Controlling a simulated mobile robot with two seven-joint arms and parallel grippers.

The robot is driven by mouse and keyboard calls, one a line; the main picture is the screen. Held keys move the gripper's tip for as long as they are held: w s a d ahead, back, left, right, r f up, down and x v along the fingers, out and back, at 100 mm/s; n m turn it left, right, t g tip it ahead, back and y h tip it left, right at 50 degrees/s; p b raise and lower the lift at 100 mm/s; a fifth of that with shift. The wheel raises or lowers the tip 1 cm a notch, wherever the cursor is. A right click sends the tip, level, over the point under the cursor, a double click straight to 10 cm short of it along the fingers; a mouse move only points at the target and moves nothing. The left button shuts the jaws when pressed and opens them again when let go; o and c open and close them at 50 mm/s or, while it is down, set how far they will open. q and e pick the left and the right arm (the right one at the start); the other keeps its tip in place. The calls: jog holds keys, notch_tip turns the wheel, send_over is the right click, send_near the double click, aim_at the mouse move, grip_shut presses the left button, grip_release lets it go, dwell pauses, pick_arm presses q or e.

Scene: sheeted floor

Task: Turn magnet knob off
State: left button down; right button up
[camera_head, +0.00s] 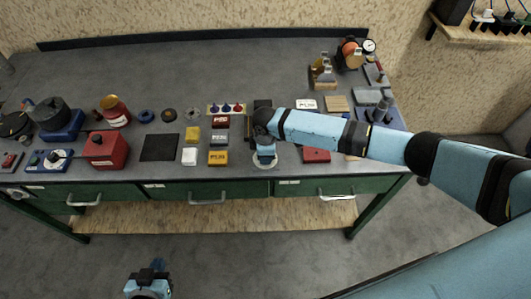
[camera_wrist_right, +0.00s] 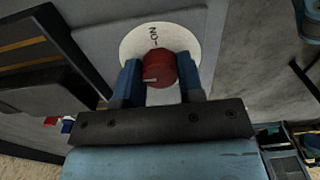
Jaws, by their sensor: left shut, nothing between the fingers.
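The magnet knob (camera_wrist_right: 160,68) is a red round knob with a white line on its face, mounted on a white disc (camera_wrist_right: 130,46) with ON lettering. In the right wrist view it sits between the two blue fingers of my right gripper (camera_wrist_right: 160,76). The fingers are close at both sides, but I cannot tell whether they press on it. In the head view my right gripper (camera_head: 265,156) is over the front edge of the bench, and its wrist hides the knob. My left gripper (camera_head: 157,265) is shut and empty, low in front of the bench.
The grey bench (camera_head: 100,57) carries yellow and red boxes (camera_head: 218,157), a black square pad (camera_head: 159,147) and a red box (camera_head: 105,149) left of my right gripper. Another red item (camera_head: 316,155) lies right of it. Green drawers (camera_head: 240,187) with handles run below the bench top.

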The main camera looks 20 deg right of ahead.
jog(key=o, duration=0.4)
jog(key=shift+r, duration=0.1)
notch_tip(320, 180, up, 14)
jog(key=shift+f+b, duration=0.15)
jog(key=shift+b, duration=0.6)
jog(key=shift+a, duration=0.1)
jog(key=s+a+f+m+t+y, duration=0.4)
jog(key=s+a+f+m+y, duration=0.15)
jog(key=s+a+f, duration=0.4)
jog(key=s+d+f+m+t, duration=0.1)
jog(key=s+d+m+t, duration=0.1)
jog(key=s+d, duration=0.2)
jog(key=s+d+f+m+t+h, duration=0.1)
jog(key=s+d+f+m+t, duration=0.1)
jog(key=s+d, duration=0.2)
jog(key=s+d+f+m+t+h, duration=0.1)
jog(key=s+d+m+t, duration=0.1)
jog(key=s+d, duration=0.3)
jog(key=shift+s+f+m+t, duration=0.15)
jog(key=shift+s+t, duration=0.1)
jog(key=shift+s, duration=0.35)
jog(key=shift+s+f+m+t, duration=0.15)
jog(key=shift+s+t, duration=0.1)
jog(key=shift+s, duration=0.3)
